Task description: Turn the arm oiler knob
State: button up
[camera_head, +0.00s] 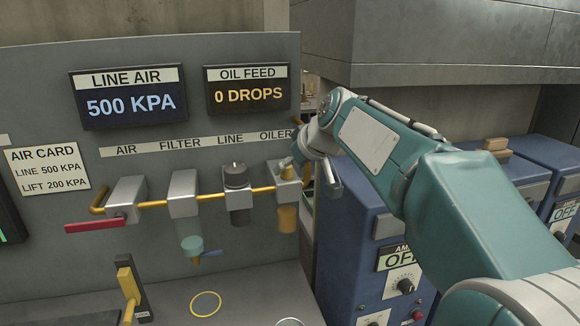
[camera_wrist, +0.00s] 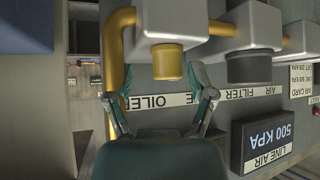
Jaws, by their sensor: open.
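The arm oiler (camera_head: 289,195) is the rightmost grey block on the panel, with an amber bowl (camera_head: 287,218) below it. Its yellow knob (camera_wrist: 168,62) is plain in the wrist view, pointing toward my gripper from the grey block. My gripper (camera_wrist: 162,82) is open, with one teal finger on each side of the knob. A gap shows between the knob and each finger, and the fingers are not closed on it. In the head view my gripper (camera_head: 310,172) is at the oiler's top and partly hides the knob.
A black-knobbed regulator (camera_head: 237,195) stands left of the oiler, then the filter (camera_head: 184,195) and the red-handled air valve (camera_head: 126,205). A yellow pipe (camera_wrist: 118,50) runs close beside one finger. The oil feed display (camera_head: 247,90) reads 0 DROPS. Blue cabinets (camera_head: 350,230) stand right.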

jog(key=shift+w+a+f, duration=0.15)
jog(key=shift+a+f, duration=0.1)
jog(key=shift+a, duration=0.55)
jog(key=shift+d, duration=0.25)
grip_shut()
jog(key=shift+d, duration=0.1)
jog(key=shift+m, duration=0.3)
jog(key=m+t+h, duration=0.1)
jog(key=m+h, duration=0.2)
jog(key=m, duration=0.1)
jog(key=shift+f, duration=0.1)
jog(key=shift+m+h, duration=1.8)
jog(key=shift+m, duration=0.2)
jog(key=shift+f, duration=0.1)
grip_release()
jog(key=shift+a, duration=0.2)
